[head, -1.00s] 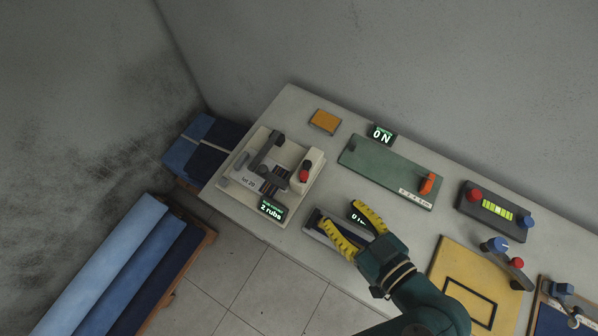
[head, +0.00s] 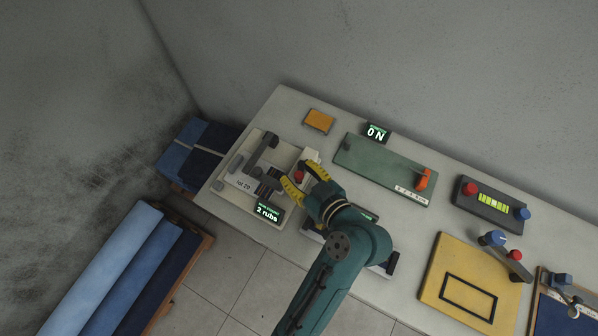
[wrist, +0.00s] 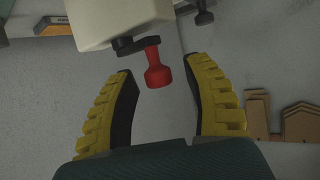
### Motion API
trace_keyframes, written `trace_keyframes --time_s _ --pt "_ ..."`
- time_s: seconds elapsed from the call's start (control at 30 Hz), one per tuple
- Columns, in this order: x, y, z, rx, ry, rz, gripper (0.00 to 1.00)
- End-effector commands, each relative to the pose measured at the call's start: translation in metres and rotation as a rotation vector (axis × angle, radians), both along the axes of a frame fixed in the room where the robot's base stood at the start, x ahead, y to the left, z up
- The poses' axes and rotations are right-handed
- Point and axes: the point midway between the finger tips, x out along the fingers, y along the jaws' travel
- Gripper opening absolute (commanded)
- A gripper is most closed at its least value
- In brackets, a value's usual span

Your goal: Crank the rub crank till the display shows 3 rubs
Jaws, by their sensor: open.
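The rub crank is a red knob (wrist: 157,70) on a short black arm (wrist: 138,45), fixed to the side of a cream housing (wrist: 105,18) in the wrist view. In the head view the red knob (head: 299,176) shows partly, beside my gripper (head: 301,184). My gripper, with yellow ribbed fingers, is open in the wrist view (wrist: 165,100). The knob lies between and just beyond the fingertips, apparently touching neither. The display (head: 268,211) on the front of the cream rubbing machine (head: 229,199) reads "2 rubs". A tag there reads "lot 20".
A green panel (head: 385,168) with an orange lever and an "ON"-like display (head: 376,133) stands to the right. Further right are a black box with a bar meter (head: 493,203) and a yellow board (head: 440,285). Blue fabric rolls (head: 125,262) lie at left.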

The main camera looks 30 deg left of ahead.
Motion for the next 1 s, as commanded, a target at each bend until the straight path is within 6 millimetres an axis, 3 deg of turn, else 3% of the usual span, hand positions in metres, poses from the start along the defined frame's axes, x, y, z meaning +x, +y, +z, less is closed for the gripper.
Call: trace_keyframes --time_s 0.03,0.3,0.77,1.0 --pt "-0.0001 -0.0002 0.0 0.0 0.0 0.0 0.48" --pt "-0.0002 -0.0004 0.0001 0.0 0.0 0.0 0.0" --pt "0.0003 0.002 0.0049 0.004 -0.008 -0.018 0.0" --pt "-0.0012 0.0086 0.0075 0.006 -0.008 -0.12 0.0"
